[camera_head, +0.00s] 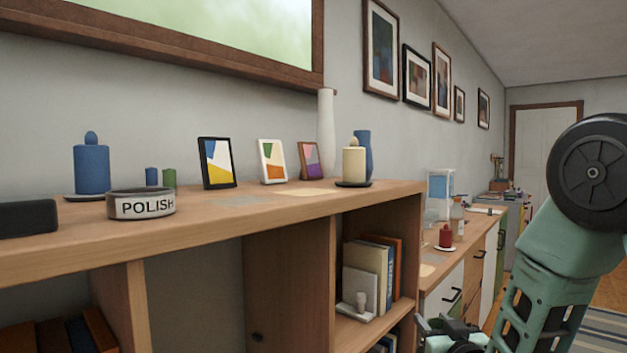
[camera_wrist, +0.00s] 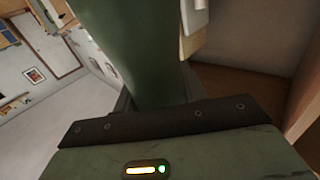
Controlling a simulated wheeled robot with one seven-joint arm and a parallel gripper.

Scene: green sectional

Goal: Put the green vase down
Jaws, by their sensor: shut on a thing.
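The green vase (camera_wrist: 145,50) fills the upper middle of the wrist view as a tall, smooth dark green body. My gripper (camera_wrist: 155,98) is shut on it, with the vase's lower visible part between the dark fingers. Its ends are cut off or hidden. In the head view my gripper (camera_head: 452,335) is partly in frame at the bottom edge, beside the right end of the wooden shelf unit (camera_head: 375,202) and below its top. I cannot make out the vase in the head view.
On the shelf top stand a blue candle (camera_head: 92,168), a POLISH tin (camera_head: 141,204), several picture frames, a white vase (camera_head: 327,135), a cream candle (camera_head: 354,165) and a blue vase (camera_head: 363,150). Books (camera_head: 372,272) stand in the right compartment. The shelf top's front strip right of the tin is clear.

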